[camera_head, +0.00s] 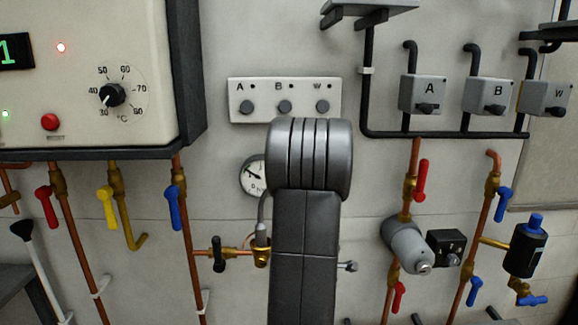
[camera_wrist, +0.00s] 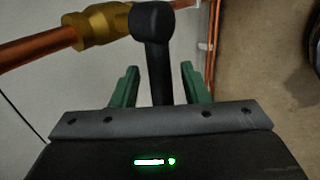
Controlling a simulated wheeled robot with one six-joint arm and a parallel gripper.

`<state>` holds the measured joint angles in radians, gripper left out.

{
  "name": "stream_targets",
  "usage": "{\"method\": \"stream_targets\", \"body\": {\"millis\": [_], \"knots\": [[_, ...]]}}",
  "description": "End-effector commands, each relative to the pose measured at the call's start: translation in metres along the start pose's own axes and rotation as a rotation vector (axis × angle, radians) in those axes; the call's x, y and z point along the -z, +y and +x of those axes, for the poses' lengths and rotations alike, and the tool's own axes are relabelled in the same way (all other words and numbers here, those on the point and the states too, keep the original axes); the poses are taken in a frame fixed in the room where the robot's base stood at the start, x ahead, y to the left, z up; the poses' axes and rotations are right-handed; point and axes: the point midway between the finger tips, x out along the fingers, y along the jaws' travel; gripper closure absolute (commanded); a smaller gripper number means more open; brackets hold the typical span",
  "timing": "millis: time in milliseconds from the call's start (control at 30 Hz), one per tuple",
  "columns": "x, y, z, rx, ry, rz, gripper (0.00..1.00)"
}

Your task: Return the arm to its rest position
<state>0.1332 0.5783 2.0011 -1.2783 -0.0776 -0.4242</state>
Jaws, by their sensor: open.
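My gripper (camera_wrist: 160,78) shows in the wrist view with its two green fingers apart. A black valve handle (camera_wrist: 151,24) lies between the fingers in that picture, with visible gaps on both sides. The handle is in front of a brass fitting (camera_wrist: 100,26) on a copper pipe (camera_wrist: 35,46). My dark grey arm rises through the middle of the head view and hides part of the wall. The gripper itself does not show there. A black-handled valve (camera_head: 218,254) shows left of my arm in the head view, on a short horizontal copper pipe.
A boiler box (camera_head: 80,90) with a dial stands at upper left, with red, yellow and blue valve handles below. A pressure gauge (camera_head: 252,175) is partly behind my arm. A switch panel (camera_head: 285,101) is above. Pipes, a grey pump (camera_head: 408,245) and switch boxes are at right.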

Motion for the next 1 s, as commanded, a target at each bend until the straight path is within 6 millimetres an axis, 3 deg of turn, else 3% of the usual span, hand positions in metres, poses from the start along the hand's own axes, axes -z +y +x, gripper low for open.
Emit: {"method": "stream_targets", "body": {"millis": [200, 800, 833, 1000], "knots": [[0.0, 0.004, -0.041, -0.001, 0.0, 0.0, 0.59], [-0.001, 0.003, -0.134, -0.002, 0.0, 0.002, 0.59], [0.0, -0.002, -0.116, 0.001, 0.001, 0.001, 0.59], [0.0, -0.003, -0.087, 0.0, 0.0, 0.0, 0.59]]}}
